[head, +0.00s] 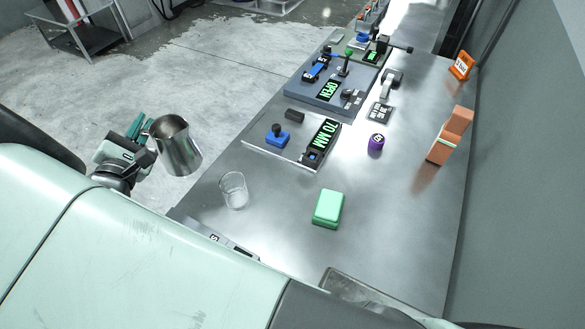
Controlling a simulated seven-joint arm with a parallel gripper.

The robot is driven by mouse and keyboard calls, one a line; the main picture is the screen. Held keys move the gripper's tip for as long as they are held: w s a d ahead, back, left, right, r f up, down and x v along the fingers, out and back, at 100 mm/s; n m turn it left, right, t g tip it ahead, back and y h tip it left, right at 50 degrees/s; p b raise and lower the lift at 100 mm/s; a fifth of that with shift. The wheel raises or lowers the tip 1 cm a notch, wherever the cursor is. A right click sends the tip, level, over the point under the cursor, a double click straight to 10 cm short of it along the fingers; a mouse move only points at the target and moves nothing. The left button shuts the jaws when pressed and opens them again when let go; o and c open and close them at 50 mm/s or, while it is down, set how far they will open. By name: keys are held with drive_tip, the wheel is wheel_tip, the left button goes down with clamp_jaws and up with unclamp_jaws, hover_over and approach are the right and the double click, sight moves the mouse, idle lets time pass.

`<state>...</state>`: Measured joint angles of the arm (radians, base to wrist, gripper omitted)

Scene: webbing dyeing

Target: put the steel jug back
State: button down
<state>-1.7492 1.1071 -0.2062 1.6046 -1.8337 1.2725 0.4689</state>
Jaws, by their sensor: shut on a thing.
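The steel jug (179,151) is a shiny metal pitcher with its opening facing up and slightly tilted. My gripper (146,136) is shut on the steel jug at its left side, where the handle is. The jug is held to the left of the steel table (402,205), in front of the floor in this view. My gripper's fingers are partly hidden by the jug.
A clear glass beaker (234,190) stands near the table's left edge, close to the jug. A green block (328,208) lies right of it. A plate with a blue knob (277,135) and a "70 MM" display (322,139) is behind. A purple item (376,143) and orange block (450,135) stand further right.

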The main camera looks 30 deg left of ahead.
drive_tip(key=w+d+m+t+h, duration=0.2)
drive_tip(key=w+d+m+h, duration=0.4)
drive_tip(key=w+d, duration=1.4)
drive_tip(key=w+d+m+g+h, duration=0.15)
drive_tip(key=w+d+h, duration=0.4)
drive_tip(key=d, duration=0.75)
drive_tip(key=w+d+m+g+h, duration=0.1)
drive_tip(key=w+d+m+h, duration=0.4)
drive_tip(key=d, duration=0.9)
drive_tip(key=f, duration=0.5)
drive_tip(key=f+n, duration=0.1)
drive_tip(key=f, duration=0.4)
drive_tip(key=w+f+n+y, duration=0.1)
drive_tip(key=f, duration=0.3)
drive_tip(key=shift+a+f+t, duration=0.2)
drive_tip(key=shift+f+t, duration=0.05)
drive_tip(key=shift+f, duration=0.15)
drive_tip(key=shift+f, duration=0.1)
drive_tip(key=c, duration=1.6)
unclamp_jaws()
drive_tip(key=shift+f, duration=0.1)
drive_tip(key=o, duration=0.4)
drive_tip(key=shift+s, duration=0.1)
drive_tip(key=shift+c, duration=0.2)
